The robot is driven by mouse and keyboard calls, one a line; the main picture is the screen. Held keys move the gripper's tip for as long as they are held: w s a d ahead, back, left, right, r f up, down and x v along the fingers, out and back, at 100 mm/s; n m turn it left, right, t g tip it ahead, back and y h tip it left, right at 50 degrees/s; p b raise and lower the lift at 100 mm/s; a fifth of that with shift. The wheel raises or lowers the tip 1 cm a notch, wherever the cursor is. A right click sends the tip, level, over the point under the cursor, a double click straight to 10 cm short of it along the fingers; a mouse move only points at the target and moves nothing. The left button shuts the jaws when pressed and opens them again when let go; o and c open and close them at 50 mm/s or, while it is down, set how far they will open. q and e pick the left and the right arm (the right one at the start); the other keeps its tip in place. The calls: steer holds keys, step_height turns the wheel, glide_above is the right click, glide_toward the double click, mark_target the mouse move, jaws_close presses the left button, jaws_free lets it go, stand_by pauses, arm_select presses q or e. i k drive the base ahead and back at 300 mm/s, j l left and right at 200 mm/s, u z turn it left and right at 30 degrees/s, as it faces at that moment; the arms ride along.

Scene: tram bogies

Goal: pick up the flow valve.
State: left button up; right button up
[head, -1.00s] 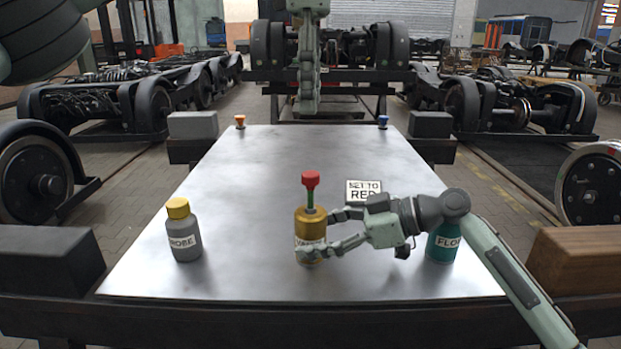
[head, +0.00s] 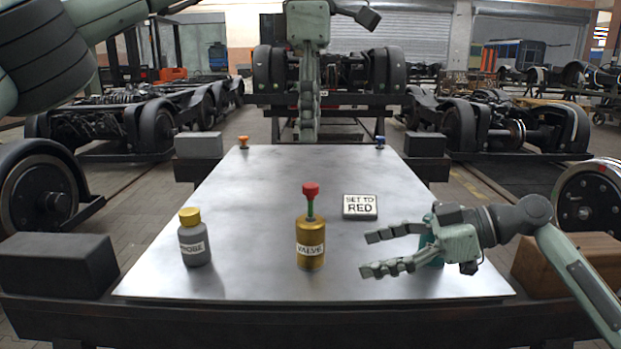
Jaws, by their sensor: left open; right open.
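A gold cylinder labelled VALVE (head: 311,243), with a green stem and a red knob, stands upright on the metal table. A teal container (head: 429,245) stands at the table's right, mostly hidden behind my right gripper; its label is hidden now but earlier began with FLO. My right gripper (head: 368,254) is open and empty, its fingers pointing left toward the gold cylinder with a gap between. My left gripper (head: 308,137) hangs pointing down at the table's far edge, open, with nothing visible in it.
A grey bottle with a yellow cap (head: 194,238), its label ending in ROBE, stands on the left. A sign reading SET TO RED (head: 360,206) stands behind the cylinder. Small orange (head: 243,142) and blue (head: 380,142) pieces mark the far corners. The table's middle is clear.

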mark_target(437, 263)
steer(key=k, duration=1.3)
